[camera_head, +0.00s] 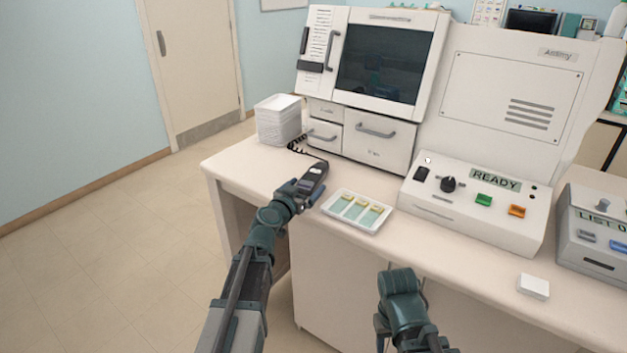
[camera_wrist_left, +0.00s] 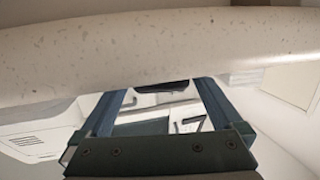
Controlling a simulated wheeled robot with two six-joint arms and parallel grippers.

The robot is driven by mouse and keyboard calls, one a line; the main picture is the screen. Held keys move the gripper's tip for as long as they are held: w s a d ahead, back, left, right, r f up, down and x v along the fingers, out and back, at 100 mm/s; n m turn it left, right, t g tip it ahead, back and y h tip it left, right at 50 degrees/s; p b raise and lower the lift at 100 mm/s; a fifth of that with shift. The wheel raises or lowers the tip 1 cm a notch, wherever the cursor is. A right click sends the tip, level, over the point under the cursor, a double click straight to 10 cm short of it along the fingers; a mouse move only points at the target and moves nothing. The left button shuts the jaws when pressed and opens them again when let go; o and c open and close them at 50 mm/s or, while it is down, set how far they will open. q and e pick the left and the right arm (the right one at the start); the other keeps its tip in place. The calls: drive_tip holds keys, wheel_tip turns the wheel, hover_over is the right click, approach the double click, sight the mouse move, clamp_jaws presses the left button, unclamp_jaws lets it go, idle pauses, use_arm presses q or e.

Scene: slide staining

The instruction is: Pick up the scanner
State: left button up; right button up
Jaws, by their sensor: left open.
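The scanner (camera_head: 316,174) is a dark handheld device with a coiled black cord at its far end. It is near the counter's left part, in front of the drawers. My left gripper (camera_head: 303,191) is at the scanner's near end in the head view; I cannot tell whether they touch. In the left wrist view the left gripper (camera_wrist_left: 158,97) has its two fingers apart, with the pale counter edge across the view and no clear scanner between them. My right arm shows at the bottom of the head view, but its fingers are not visible.
A slide tray (camera_head: 376,227) lies right of the scanner. A stack of white trays (camera_head: 279,122) stands behind left. The cabinet machine (camera_head: 385,65) and control panel (camera_head: 480,204) stand behind and right. A small white box (camera_head: 533,287) lies near the front edge.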

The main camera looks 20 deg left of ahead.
sight(312, 180)
use_arm(q)
drive_tip(key=b+x, duration=0.1)
drive_tip(key=x, duration=0.4)
drive_tip(key=shift+w+a+f, duration=0.1)
drive_tip(key=shift+w, duration=0.05)
drive_tip(key=c, duration=1.5)
